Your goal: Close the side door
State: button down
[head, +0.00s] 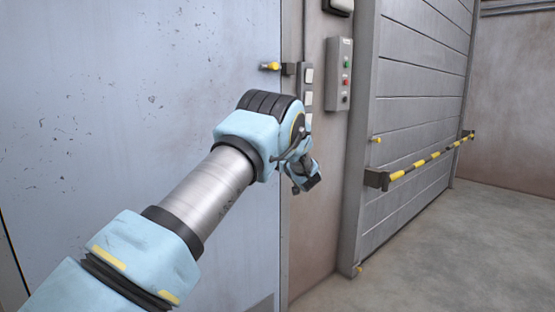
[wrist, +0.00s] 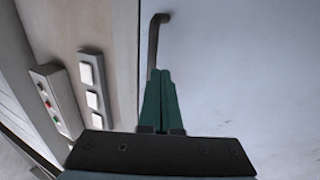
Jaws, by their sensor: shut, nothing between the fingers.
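The side door (head: 140,110) is a pale blue-grey, scuffed panel filling the left of the head view. Its right edge runs beside the frame with only a thin line between them; I cannot tell whether it is fully flush. The door also fills the right of the wrist view (wrist: 240,70). A dark bent handle (wrist: 154,42) stands on it near that edge. My gripper (head: 308,184) is in front of the door's right edge. In the wrist view its green fingers (wrist: 161,74) are shut and empty, overlapping the handle's lower end; contact is unclear.
Pale switches (head: 308,76) and a grey button box (head: 339,74) are on the wall to the right. A slatted shutter (head: 420,90) has a yellow-black bar (head: 430,158) across it. The floor (head: 450,245) at right is clear.

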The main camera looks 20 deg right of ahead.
jog(key=s+d+b, duration=0.1)
jog(key=s+d, duration=0.1)
jog(key=s, duration=0.6)
jog(key=shift+d, duration=0.35)
jog(key=w+a+r+m+g+h+p, duration=0.1)
jog(key=w+a+r+g+p, duration=0.2)
jog(key=a, duration=0.8)
jog(key=s+a+f+g, duration=0.2)
jog(key=a+g, duration=0.2)
jog(key=a, duration=0.8)
jog(key=s+a+f+g+p, duration=0.1)
jog(key=s+a+g, duration=0.2)
jog(key=s+a, duration=0.6)
jog(key=s+a+f+g+y+p, duration=0.1)
jog(key=s+a+f+g, duration=0.1)
jog(key=s+a, duration=0.7)
jog(key=s+a+f+g+y+p, duration=0.1)
jog(key=s+a+g, duration=0.3)
jog(key=s+a, duration=0.5)
jog(key=s, duration=0.4)
jog(key=shift+f+n, duration=0.3)
